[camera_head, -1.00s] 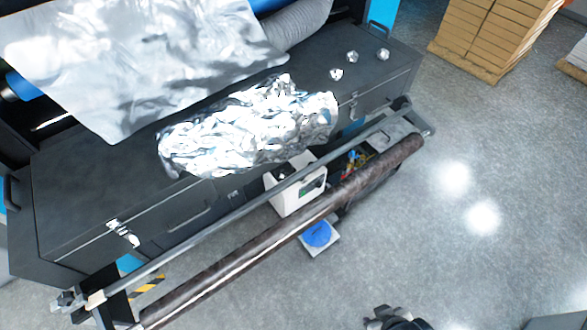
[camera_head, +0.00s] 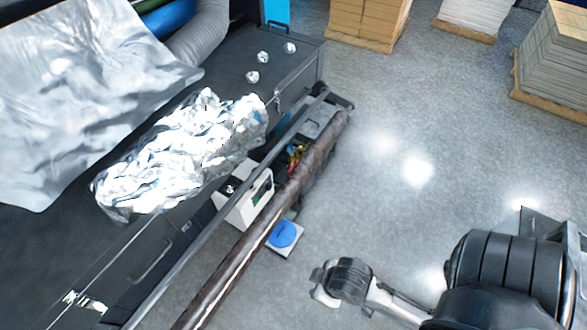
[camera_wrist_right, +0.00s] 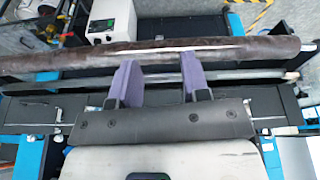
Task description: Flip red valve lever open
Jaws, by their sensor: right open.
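I cannot make out a red valve lever in either view. Small red and yellow bits show in a dark tray (camera_head: 297,157) beside the machine, too small to identify. My right gripper (camera_wrist_right: 160,62) is open and empty in the right wrist view. Its two purple fingers stand apart, their tips near the lower edge of a long brown roller (camera_wrist_right: 225,48); I cannot tell whether they touch it. My right arm shows at lower right in the head view, where its fingers cannot be made out. My left gripper is not in view.
Crumpled foil (camera_head: 185,155) lies on the dark cabinet (camera_head: 155,255). The brown roller (camera_head: 262,225) and a metal rail run along its front. A white control box (camera_head: 240,205) and a blue disc (camera_head: 284,234) are close by. Pallet stacks (camera_head: 365,20) stand behind; open floor is at right.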

